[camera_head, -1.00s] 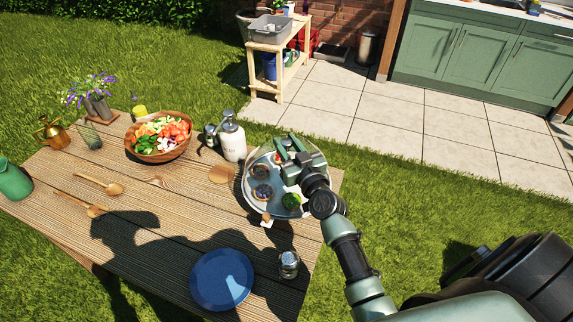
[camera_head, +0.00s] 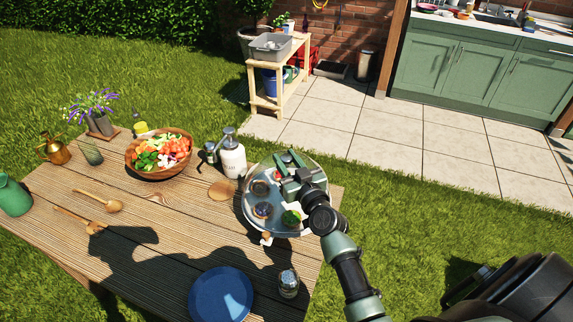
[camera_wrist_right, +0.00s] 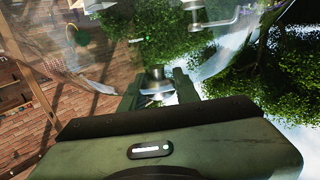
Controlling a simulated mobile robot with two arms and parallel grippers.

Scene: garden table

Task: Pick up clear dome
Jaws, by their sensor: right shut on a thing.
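The clear dome (camera_wrist_right: 155,78) shows in the right wrist view as a see-through curved surface, with a metal knob between my fingers. My right gripper (camera_wrist_right: 157,90) is shut on this knob. In the head view my right gripper (camera_head: 290,170) is above the round tray (camera_head: 247,208) at the table's right end. The dome is hard to make out there, and my gripper and wrist cover part of the tray. I cannot tell whether the dome's rim touches the tray. Small food items (camera_head: 262,210) show on the tray. My left gripper is not in view.
A white pump bottle (camera_head: 232,160) stands close left of the tray, beside a wooden salad bowl (camera_head: 134,164). A blue plate (camera_head: 220,295) and a glass shaker (camera_head: 288,284) are nearer me. Wooden spoons (camera_head: 113,206) lie left. The table's middle is mostly clear.

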